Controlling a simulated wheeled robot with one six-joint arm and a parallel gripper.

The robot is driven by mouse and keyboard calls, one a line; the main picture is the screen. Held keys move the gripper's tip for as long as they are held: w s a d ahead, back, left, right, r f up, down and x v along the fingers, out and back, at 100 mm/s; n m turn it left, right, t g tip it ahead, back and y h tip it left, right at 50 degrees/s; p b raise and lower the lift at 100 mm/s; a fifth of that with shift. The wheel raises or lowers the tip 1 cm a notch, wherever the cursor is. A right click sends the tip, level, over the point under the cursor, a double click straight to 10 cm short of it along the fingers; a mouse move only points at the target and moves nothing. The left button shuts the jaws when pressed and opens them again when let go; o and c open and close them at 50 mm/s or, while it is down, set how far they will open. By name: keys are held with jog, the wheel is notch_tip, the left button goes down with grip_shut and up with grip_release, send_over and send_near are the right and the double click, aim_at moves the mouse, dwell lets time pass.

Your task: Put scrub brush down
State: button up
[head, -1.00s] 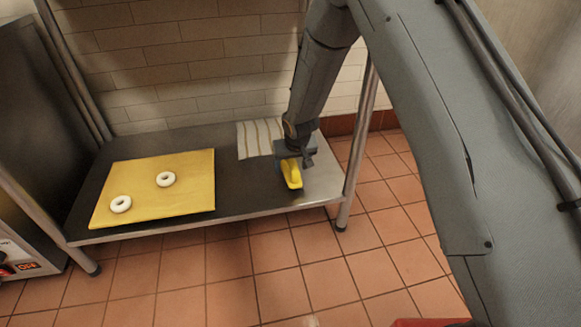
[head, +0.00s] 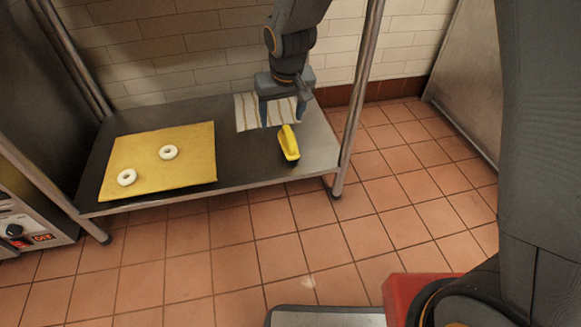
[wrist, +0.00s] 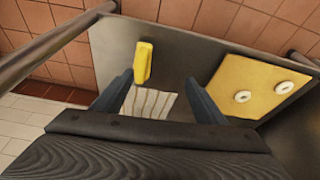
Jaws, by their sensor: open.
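The scrub brush (head: 289,143), with a yellow top and dark underside, lies on the right part of the low metal shelf (head: 232,186). In the wrist view the brush (wrist: 143,62) lies ahead of my fingertips, clear of both. My gripper (head: 283,119) is open and empty, above and behind the brush, over the striped cloth (head: 247,112). In the wrist view my gripper (wrist: 158,80) has its two fingers spread wide, with the cloth (wrist: 148,102) showing between them.
A yellow board (head: 190,180) with two white rings, one a bagel (head: 168,152) and the other a bagel (head: 127,177), covers the shelf's left. A metal leg (head: 355,100) stands right of the brush. A machine with a knob (head: 14,230) is at far left.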

jog(key=s+d+r+g, duration=0.1)
jog(key=s+r, duration=0.3)
jog(key=s, duration=0.6)
jog(key=s+d+r+n+g, duration=0.1)
jog(key=s+r, duration=0.4)
jog(key=s, duration=0.6)
jog(key=s+d+r+n+g, duration=0.1)
jog(key=s+r, duration=0.3)
jog(key=s, duration=0.6)
jog(key=shift+s+d+r+y, duration=0.25)
jog(key=shift+s+d+y, duration=0.05)
jog(key=shift+d, duration=0.05)
jog(key=d+r+m+h+p, duration=0.1)
jog(key=d+r+m+p, duration=0.2)
jog(key=d+r+p, duration=0.7)
jog(key=d+r+m+p, duration=0.3)
jog(key=d+r+p, duration=0.7)
jog(key=r+p, duration=0.8)
jog(key=p, duration=0.9)
jog(key=shift+d+h, duration=0.3)
jog(key=shift+h, duration=0.1)
jog(key=shift+c, duration=0.5)
